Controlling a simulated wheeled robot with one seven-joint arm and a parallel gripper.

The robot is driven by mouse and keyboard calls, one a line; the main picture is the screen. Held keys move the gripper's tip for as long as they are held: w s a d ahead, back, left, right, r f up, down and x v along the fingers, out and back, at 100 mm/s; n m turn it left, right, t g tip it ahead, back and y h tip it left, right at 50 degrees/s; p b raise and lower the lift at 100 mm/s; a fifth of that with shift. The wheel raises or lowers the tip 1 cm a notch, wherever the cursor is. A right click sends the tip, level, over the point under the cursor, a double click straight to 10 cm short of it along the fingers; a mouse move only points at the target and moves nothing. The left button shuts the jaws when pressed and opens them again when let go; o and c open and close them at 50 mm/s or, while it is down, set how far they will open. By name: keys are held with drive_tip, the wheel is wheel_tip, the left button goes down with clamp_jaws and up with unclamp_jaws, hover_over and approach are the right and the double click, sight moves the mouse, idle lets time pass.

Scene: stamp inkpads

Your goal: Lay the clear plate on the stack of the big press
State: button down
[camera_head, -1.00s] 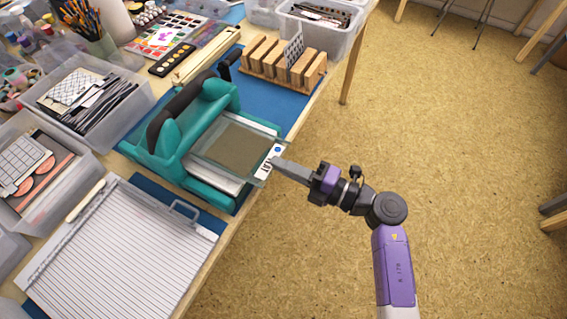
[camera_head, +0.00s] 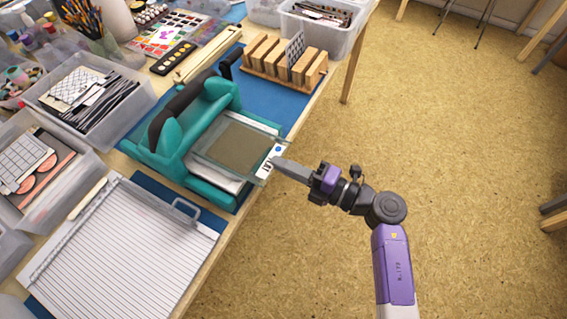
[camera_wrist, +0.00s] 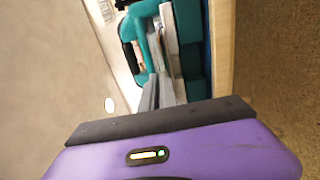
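The big press (camera_head: 205,125) is teal with a black grip bar and stands on the blue mat near the table's edge. A clear plate (camera_head: 205,156) with greenish edges lies flat over the brown pad (camera_head: 236,146) on the press bed. I cannot tell whether it rests on the stack or hangs just above it. My gripper (camera_head: 276,162) reaches in from the right and is shut on the plate's right edge. In the wrist view, my fingers (camera_wrist: 163,95) close on a thin pale edge beside the teal press (camera_wrist: 189,35).
A wooden rack (camera_head: 284,64) stands behind the press. A lined white board (camera_head: 118,252) with a wire handle lies in front. Clear bins (camera_head: 92,98) of stamps line the left.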

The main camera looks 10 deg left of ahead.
drive_tip(key=shift+f, duration=0.35)
idle(0.5)
drive_tip(key=c, duration=1.6)
unclamp_jaws()
drive_tip(key=shift+o, duration=0.2)
drive_tip(key=shift+d, duration=0.15)
drive_tip(key=p+v, duration=0.1)
drive_tip(key=v, duration=0.3)
drive_tip(key=shift+s+d, duration=0.2)
drive_tip(key=shift+d, duration=0.15)
drive_tip(key=v, duration=0.8)
